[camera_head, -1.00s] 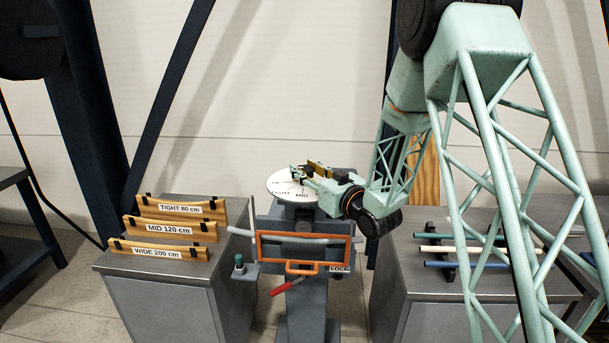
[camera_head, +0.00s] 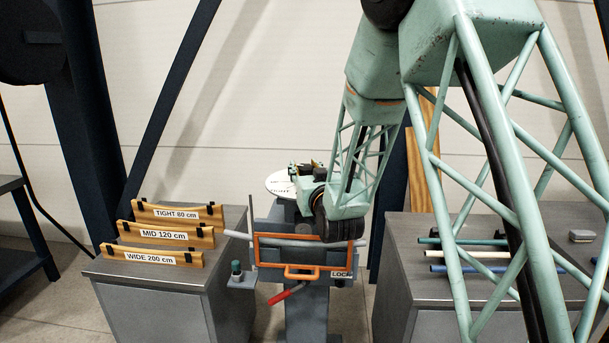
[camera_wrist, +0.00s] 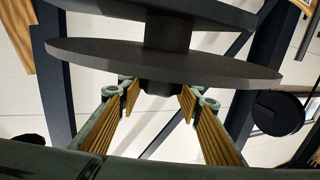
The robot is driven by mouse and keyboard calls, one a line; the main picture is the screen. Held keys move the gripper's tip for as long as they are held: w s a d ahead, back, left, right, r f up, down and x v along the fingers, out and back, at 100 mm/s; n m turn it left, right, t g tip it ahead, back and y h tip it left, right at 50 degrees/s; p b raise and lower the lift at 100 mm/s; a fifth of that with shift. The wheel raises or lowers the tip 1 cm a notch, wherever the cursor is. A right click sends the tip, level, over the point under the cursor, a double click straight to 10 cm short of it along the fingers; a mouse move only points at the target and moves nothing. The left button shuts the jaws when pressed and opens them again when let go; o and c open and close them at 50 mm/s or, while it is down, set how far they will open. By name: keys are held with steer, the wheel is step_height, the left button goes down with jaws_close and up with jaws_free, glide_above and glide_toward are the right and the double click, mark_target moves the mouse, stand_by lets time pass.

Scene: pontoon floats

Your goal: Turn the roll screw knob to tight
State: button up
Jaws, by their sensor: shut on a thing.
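The roll screw's white dial (camera_head: 275,185) stands on the grey bending machine, with "TIGHT" readable on its near edge. My gripper (camera_head: 306,168) reaches over the dial from the front right, and my dark wrist covers much of the dial's right side. In the wrist view my gripper (camera_wrist: 160,98) has its two yellow-padded fingers on either side of a short dark knob (camera_wrist: 160,88) below a grey disc (camera_wrist: 165,60). It is shut on this knob. The knob's pointing direction on the dial is hidden.
An orange frame (camera_head: 257,252) and a red-handled lever (camera_head: 287,293) are on the machine's front, beside a "LOCK" label (camera_head: 341,275). Wooden templates (camera_head: 165,235) stand on the left cabinet. Coloured rods (camera_head: 455,254) lie on the right cabinet, partly behind my arm.

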steer(key=shift+a+m+t+h+b, duration=0.1)
steer(key=shift+m+t+h+b, duration=0.2)
steer(key=shift+m+h+b, duration=1.6)
steer(key=shift+n+h, duration=0.3)
steer(key=shift+h, duration=0.3)
steer(key=shift+m+g+h+p, duration=0.4)
steer(key=shift+m+h, duration=1.4)
steer(key=shift+h, duration=1)
steer(key=shift+r+m+g+h+p, duration=0.1)
steer(key=shift+m+g+h+p, duration=1.4)
steer(key=shift+h, duration=0.55)
steer(key=shift+m+g+h+p, duration=1.3)
steer(key=shift+m+h+p, duration=0.35)
steer(key=shift+h, duration=0.4)
steer(key=shift+m+g+h+p, duration=1)
steer(key=shift+m+g, duration=0.25)
steer(key=shift+g, duration=0.4)
steer(key=shift+m+g+h+p, duration=0.8)
steer(key=shift+m+g+p, duration=0.35)
steer(key=shift+g, duration=0.5)
steer(key=shift+m+g+p, duration=0.4)
steer(key=shift+m+g, duration=0.45)
steer(key=shift+g, duration=0.35)
steer(key=o, duration=0.9)
